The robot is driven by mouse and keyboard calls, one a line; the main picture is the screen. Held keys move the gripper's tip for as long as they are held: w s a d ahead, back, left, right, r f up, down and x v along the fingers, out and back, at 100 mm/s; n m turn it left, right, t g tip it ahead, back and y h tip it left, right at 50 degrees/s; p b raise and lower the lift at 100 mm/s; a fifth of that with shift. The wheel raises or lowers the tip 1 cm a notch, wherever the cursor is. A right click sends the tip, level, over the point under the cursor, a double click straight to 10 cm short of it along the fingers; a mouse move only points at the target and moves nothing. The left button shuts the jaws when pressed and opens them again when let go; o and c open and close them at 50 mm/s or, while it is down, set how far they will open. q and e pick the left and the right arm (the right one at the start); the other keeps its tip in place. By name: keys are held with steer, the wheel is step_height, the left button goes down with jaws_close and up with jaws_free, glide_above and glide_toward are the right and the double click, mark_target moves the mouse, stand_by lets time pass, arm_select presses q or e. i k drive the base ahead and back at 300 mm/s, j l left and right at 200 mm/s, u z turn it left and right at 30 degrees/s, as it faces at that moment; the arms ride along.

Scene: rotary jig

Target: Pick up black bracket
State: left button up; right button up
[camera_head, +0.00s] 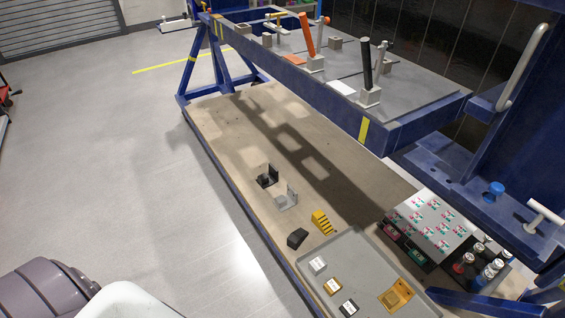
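The black bracket (267,177) sits on the tan board of the blue-framed jig, near the board's middle. It looks like a small angled piece with an upright plate. A light grey bracket (287,198) of similar shape stands right beside it, nearer to me; I cannot tell whether the two touch. Neither of my grippers is in view, and nothing is seen holding the black bracket.
A grey tray (375,262) holds small blocks. A button panel (433,224) stands right. The raised jig table (420,95) overhangs behind. Floor at left is clear.

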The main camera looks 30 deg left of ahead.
mark_target(264, 180)
steer(key=i+j, duration=0.15)
steer(key=j, duration=0.25)
steer(key=i+j+z, duration=0.1)
steer(key=j, duration=0.3)
steer(key=i+j+z, duration=0.1)
steer(key=j, duration=0.3)
